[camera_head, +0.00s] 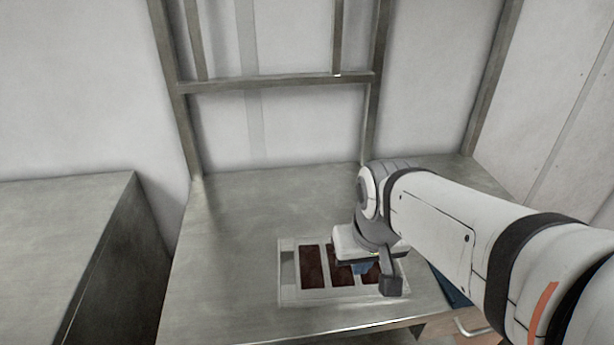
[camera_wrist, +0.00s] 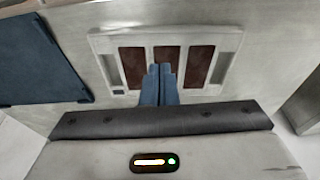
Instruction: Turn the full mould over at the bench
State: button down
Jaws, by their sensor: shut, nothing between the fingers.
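The mould (camera_head: 288,290) is a pale rectangular tray with three dark brown filled cavities. It lies flat on the metal bench (camera_head: 240,220), cavities facing up, near the front edge. It also shows in the wrist view (camera_wrist: 105,45), where I see all three cavities and a slot at each end. My gripper (camera_wrist: 160,68) has its blue fingers together, with nothing between them, over the middle cavity. In the head view my gripper (camera_head: 361,268) is partly hidden by my wrist, which covers part of the mould's right side. I cannot tell whether the fingertips touch the mould.
A dark blue mat or panel (camera_wrist: 40,60) lies at the left in the wrist view. A metal frame (camera_head: 275,82) stands behind the bench. Another metal counter (camera_head: 65,240) is at the left, across a gap. The bench left of and behind the mould is clear.

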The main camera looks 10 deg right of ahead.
jog(key=w+a+f+g+p, duration=0.1)
jog(key=w+p, duration=0.3)
jog(key=w, duration=0.8)
jog(key=w+a+f+g+p, duration=0.1)
jog(key=w+g+p, duration=0.15)
jog(key=w, duration=0.95)
jog(key=shift+t, duration=0.45)
notch_tip(320, 180, down, 9)
jog(key=shift+w+d+r+p, duration=0.1)
jog(key=shift+w+p, duration=0.05)
jog(key=shift+p, duration=1)
jog(key=shift+s+f+p, duration=0.25)
jog(key=shift+s+p, duration=0.15)
jog(key=shift+s, duration=0.55)
jog(key=shift+s+f+p, duration=0.25)
jog(key=shift+s+p, duration=0.1)
jog(key=shift+s, duration=0.6)
jog(key=shift+s, duration=0.1)
